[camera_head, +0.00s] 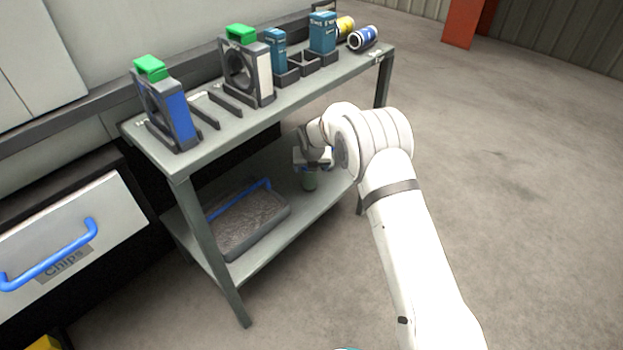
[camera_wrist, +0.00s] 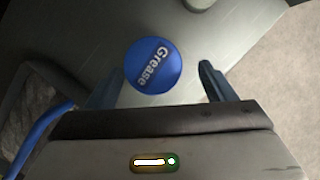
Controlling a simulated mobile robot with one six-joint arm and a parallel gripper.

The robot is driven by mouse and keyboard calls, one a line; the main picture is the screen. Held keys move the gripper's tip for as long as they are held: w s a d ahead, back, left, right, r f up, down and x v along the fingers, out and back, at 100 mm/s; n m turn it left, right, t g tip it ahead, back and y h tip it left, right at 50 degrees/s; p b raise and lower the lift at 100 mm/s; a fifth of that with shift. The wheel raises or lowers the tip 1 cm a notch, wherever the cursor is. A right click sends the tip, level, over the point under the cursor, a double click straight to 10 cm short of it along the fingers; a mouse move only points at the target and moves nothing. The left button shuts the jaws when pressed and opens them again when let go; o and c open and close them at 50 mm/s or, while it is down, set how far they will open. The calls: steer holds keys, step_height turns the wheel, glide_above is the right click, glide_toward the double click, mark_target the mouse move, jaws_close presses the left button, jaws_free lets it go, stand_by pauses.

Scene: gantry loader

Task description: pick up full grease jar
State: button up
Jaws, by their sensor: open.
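A grease jar stands on the lower shelf (camera_head: 275,222) of the grey workbench. In the wrist view its round blue lid (camera_wrist: 153,65) faces the camera, with the word "Grease" in white. In the head view only a greenish part of the jar's side (camera_head: 309,182) shows below my gripper (camera_head: 316,163), which hides the rest. In the wrist view my gripper (camera_wrist: 160,77) is open, with one finger on each side of the lid and slightly nearer the camera's bottom edge. The left finger is close to the lid; a wider gap shows on the right. Whether the jar is full cannot be seen.
A tray of chips (camera_head: 243,228) with a blue handle lies left of the jar on the shelf. The workbench top (camera_head: 235,128) is above, holding fixtures, teal containers (camera_head: 323,35), and a blue (camera_head: 363,38) and a yellow jar (camera_head: 345,26) on their sides. Open floor lies right.

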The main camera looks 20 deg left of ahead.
steer(key=x, duration=0.2)
steer(key=b+x, duration=0.1)
steer(key=x, duration=0.1)
steer(key=shift+s+a+f, duration=0.1)
steer(key=shift+s+a, duration=0.1)
steer(key=shift+a, duration=0.05)
steer(key=shift+c, duration=0.4)
steer(key=c, duration=1.2)
